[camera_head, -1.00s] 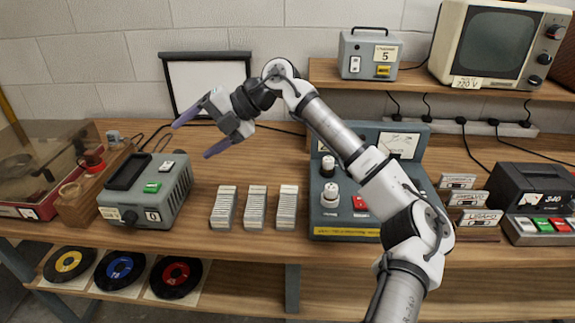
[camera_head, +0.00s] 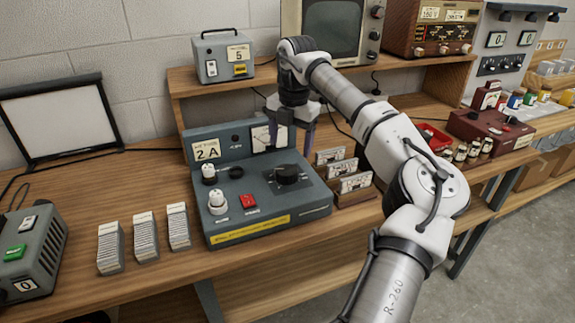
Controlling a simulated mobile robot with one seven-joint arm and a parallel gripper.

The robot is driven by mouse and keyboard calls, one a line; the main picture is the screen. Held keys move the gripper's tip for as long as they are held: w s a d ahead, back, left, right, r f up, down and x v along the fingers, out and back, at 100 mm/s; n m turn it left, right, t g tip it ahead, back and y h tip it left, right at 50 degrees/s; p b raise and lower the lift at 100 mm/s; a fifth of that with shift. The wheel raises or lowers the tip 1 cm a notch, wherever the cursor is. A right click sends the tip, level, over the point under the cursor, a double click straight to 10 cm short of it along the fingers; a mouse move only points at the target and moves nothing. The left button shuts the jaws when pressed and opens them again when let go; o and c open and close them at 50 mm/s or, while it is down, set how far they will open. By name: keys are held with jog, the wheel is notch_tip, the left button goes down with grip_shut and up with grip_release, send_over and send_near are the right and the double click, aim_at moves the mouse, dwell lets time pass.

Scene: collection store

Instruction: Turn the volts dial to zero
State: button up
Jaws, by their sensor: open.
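A grey-green bench power unit (camera_head: 262,232) stands on the wooden bench, with a "2 A" card (camera_head: 207,150) on its raised back panel. On its sloped face are a large black dial (camera_head: 288,174), two white knobs (camera_head: 217,200) and a red switch (camera_head: 248,202). The lettering by the dial and knobs is too small to read, so I cannot tell which one is volts. My gripper (camera_head: 290,138) is open and empty, fingers pointing down, seen above and behind the black dial, apart from it. It partly hides the white meter (camera_head: 262,139).
Upright cards (camera_head: 352,182) stand close right of the unit. Several card stacks (camera_head: 143,238) and a grey box (camera_head: 32,250) are to the left. A raised shelf (camera_head: 205,82) behind carries a small grey box (camera_head: 225,58), a television (camera_head: 335,25) and a radio (camera_head: 430,25).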

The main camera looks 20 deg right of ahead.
aim_at(287, 169)
jog(key=f, duration=0.2)
jog(key=f+p, duration=0.1)
jog(key=f, duration=0.5)
jog(key=shift+w+a+f+p, duration=0.15)
jog(key=shift+w+a+p, duration=0.1)
jog(key=shift+p, duration=0.1)
jog(key=c, duration=1)
